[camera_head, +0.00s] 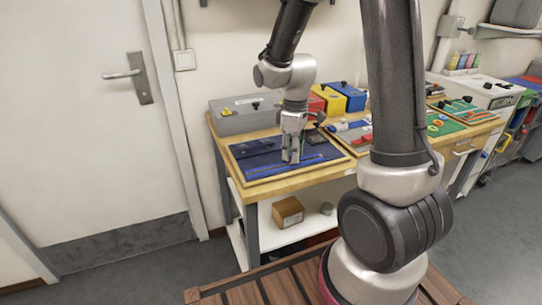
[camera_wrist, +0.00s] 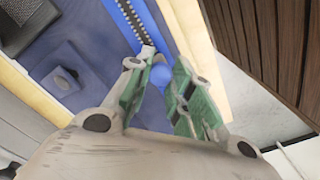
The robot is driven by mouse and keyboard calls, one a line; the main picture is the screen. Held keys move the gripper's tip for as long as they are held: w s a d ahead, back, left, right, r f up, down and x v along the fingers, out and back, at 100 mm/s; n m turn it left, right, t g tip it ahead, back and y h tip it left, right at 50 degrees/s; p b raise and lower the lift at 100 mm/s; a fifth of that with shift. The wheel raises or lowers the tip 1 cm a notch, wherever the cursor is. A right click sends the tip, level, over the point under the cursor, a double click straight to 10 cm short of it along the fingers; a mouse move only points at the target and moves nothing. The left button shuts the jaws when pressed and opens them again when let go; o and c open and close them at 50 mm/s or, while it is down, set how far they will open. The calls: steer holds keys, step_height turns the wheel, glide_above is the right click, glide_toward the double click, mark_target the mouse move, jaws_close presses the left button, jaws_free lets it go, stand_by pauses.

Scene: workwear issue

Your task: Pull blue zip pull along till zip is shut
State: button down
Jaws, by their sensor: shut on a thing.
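A zip with dark teeth on bright blue tape (camera_wrist: 128,14) runs along the edge of a dark blue cloth panel (camera_wrist: 78,40) in the wrist view. The panel also shows on the wooden bench in the head view (camera_head: 252,153). My gripper (camera_wrist: 158,70) is at the near end of the visible teeth, shut on the blue zip pull (camera_wrist: 158,76). The pull is partly hidden by the fingers. In the head view my gripper (camera_head: 291,158) points down at the panel, right of its middle. The zip beyond the fingers is hidden in the wrist view.
Other boards with small parts (camera_head: 450,120) lie to the right. A lower shelf holds a cardboard box (camera_head: 288,211).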

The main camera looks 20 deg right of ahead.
steer(key=d, duration=0.8)
steer(key=shift+d, duration=0.3)
steer(key=c, duration=1.2)
jaws_free()
steer(key=shift+d, duration=0.1)
step_height(320, 180, up, 12)
